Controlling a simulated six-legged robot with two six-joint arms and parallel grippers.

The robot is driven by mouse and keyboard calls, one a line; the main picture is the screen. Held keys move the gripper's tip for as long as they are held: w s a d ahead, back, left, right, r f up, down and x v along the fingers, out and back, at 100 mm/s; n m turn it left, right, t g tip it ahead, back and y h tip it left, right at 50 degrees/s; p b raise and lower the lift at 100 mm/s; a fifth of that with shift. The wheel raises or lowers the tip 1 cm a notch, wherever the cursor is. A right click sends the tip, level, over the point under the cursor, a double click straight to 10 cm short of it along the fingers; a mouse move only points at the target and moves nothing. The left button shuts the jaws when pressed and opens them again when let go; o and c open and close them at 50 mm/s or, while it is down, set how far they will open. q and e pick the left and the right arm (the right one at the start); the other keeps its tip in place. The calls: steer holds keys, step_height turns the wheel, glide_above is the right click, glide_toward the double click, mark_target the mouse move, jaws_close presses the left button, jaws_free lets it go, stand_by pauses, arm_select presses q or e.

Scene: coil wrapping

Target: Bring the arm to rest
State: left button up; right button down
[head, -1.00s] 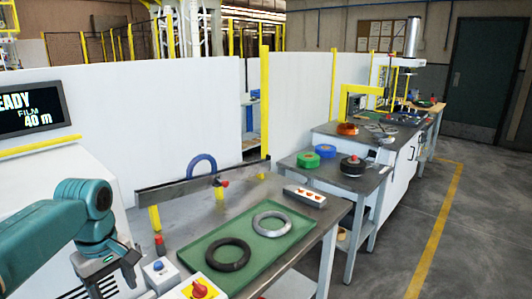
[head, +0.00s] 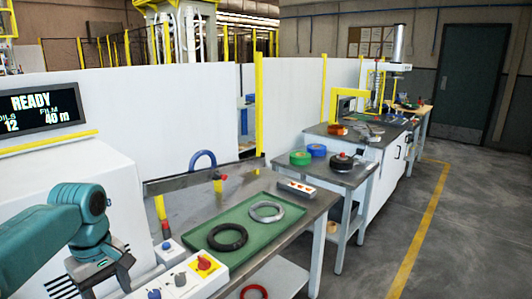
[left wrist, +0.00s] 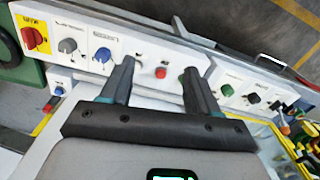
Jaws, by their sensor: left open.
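My left arm (head: 75,222) comes in from the left in the head view, bent at a teal joint. Its gripper points down beside the white machine housing, and its fingertips are cut off by the picture's bottom edge. In the left wrist view my left gripper (left wrist: 157,76) is open, with two dark fingers wide apart and nothing between them. Beyond the fingers is a white control panel (left wrist: 142,52) with knobs and a red button (left wrist: 160,72). I cannot tell whether the fingers touch it. My right gripper is not in view.
A green tray (head: 246,250) on the metal bench holds a black ring (head: 227,237) and a grey ring (head: 267,212). A control box with a red knob (head: 204,263) stands at the bench's near edge. The display (head: 42,111) reads READY. Free floor (head: 455,240) lies to the right.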

arm_select(q)
steer(key=s+d+f+m+h, duration=0.1)
steer(key=d+f+m, duration=0.35)
steer(key=f, duration=0.85)
steer(key=d+f+m+h, duration=0.2)
steer(key=d+f, duration=0.5)
steer(key=f, duration=0.6)
steer(key=s+d+f+m, duration=0.1)
steer(key=s+d+f, duration=0.2)
steer(key=s+f, duration=0.3)
steer(key=s+d+f+m+h, duration=0.1)
steer(key=s+d+f, duration=0.3)
steer(key=s, duration=0.9)
step_height(320, 180, down, 3)
steer(key=shift+s+d+f+m, duration=0.15)
steer(key=shift+s+d+m, duration=0.05)
steer(key=shift+s+m, duration=0.25)
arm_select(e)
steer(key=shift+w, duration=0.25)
arm_select(q)
steer(key=shift+w, duration=0.15)
